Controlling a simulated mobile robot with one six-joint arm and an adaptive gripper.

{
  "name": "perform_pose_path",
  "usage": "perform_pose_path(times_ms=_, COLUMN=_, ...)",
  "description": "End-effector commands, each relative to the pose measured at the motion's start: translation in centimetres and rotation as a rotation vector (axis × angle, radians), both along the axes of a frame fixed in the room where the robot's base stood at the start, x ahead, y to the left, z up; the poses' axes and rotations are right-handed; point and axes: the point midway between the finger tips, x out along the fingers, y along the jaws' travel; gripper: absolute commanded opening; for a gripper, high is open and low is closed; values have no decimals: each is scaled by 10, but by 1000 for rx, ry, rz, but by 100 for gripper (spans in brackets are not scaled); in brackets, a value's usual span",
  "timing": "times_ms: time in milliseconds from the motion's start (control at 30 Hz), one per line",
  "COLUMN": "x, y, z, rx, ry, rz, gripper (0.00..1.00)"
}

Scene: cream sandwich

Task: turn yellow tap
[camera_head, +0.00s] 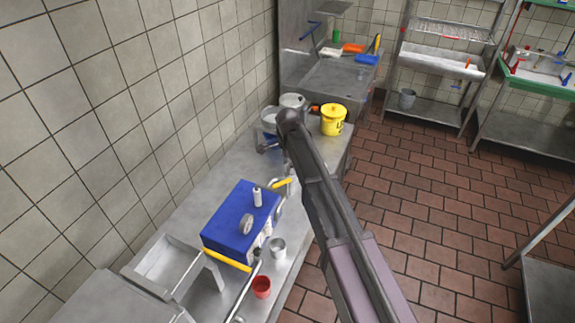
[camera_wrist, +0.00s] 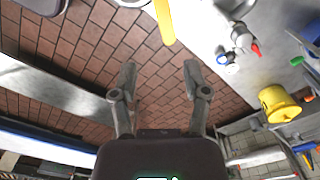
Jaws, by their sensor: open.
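A yellow tap handle (camera_wrist: 163,22) reaches down from the top edge in the wrist view. My gripper (camera_wrist: 160,72) is open and empty there, its two fingers spread apart and pointing toward the handle. The handle's lower end lies beyond the fingertips, between them in the picture, with a visible gap. In the head view, one yellow handle (camera_head: 283,183) is at the counter beside my arm, and another yellow bar (camera_head: 228,260) runs along the front of the blue box. I cannot tell which of these the wrist view shows. My arm hides part of the counter, and my fingers are not clear there.
The blue box (camera_head: 243,212) carries small items. A metal cup (camera_head: 278,248) and a red cup (camera_head: 262,286) stand near the counter's front edge. A yellow bucket (camera_head: 333,119) and metal pots (camera_head: 292,101) stand at the far end. The brick floor at right is mostly clear.

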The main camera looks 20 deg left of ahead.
Motion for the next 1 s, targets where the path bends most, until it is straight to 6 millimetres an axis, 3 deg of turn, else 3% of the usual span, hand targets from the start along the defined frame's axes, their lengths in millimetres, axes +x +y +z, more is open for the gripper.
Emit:
perform_pose_path(times_ms=100, x=0, y=0, z=15, rx=0, ry=0, rz=0, gripper=60)
perform_pose_path(times_ms=800, x=0, y=0, z=68, rx=0, ry=0, rz=0, gripper=60)
perform_pose_path(times_ms=1000, x=-1, y=-23, z=56, rx=0, ry=0, rz=32, gripper=60)
